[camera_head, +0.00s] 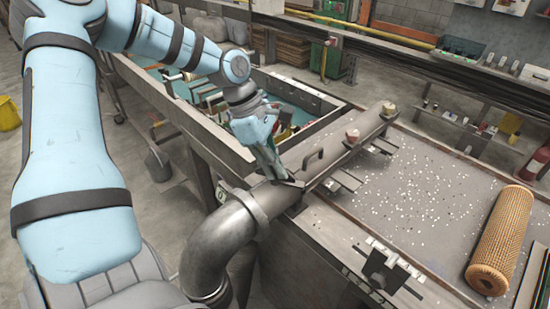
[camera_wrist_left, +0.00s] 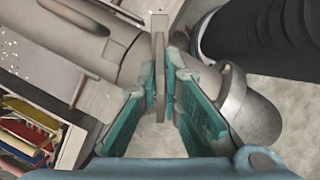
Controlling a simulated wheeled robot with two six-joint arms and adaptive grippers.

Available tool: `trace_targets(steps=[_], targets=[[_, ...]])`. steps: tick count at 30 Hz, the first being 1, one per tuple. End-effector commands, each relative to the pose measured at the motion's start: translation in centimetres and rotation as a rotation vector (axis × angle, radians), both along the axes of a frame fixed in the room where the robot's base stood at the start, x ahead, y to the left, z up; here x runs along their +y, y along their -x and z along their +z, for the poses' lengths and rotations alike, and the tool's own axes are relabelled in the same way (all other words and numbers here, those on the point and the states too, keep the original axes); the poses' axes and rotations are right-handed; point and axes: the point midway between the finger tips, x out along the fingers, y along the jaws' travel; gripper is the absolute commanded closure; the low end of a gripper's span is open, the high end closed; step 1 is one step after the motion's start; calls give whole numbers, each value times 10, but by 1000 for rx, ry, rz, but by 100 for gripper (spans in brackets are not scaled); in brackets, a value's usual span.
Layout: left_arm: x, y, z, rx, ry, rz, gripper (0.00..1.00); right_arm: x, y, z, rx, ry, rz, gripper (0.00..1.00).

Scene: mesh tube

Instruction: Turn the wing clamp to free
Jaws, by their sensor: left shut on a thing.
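My left gripper (camera_head: 277,180) reaches down to the metal pipe, near where the straight part joins the curved elbow. In the left wrist view its teal fingers (camera_wrist_left: 160,95) are closed on a thin flat grey plate, the wing clamp (camera_wrist_left: 159,42). The plate stands across the pipe, seen nearly edge-on. In the head view the fingers hide most of the clamp. My right gripper is not in view.
The elbow (camera_head: 215,245) bends down towards the front. A tan mesh tube (camera_head: 500,240) lies on the speckled table (camera_head: 420,190) at right. A bin of coloured items (camera_head: 215,98) lies behind.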

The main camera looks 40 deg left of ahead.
Motion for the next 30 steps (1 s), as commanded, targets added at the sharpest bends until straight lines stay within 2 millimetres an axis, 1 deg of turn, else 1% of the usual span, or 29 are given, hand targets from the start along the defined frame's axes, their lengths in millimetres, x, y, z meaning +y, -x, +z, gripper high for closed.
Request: trace_targets(steps=[1,6,15,21,30], targets=[[1,-2,-3,-4,-4,-39,100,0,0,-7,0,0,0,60],[1,-2,-3,-4,-4,-194,100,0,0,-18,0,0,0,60],[0,-1,-2,-5,-4,-403,100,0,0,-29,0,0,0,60],[0,-1,-1,-3,-2,-477,100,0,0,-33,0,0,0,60],[0,0,-1,-2,-2,-511,100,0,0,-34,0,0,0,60]])
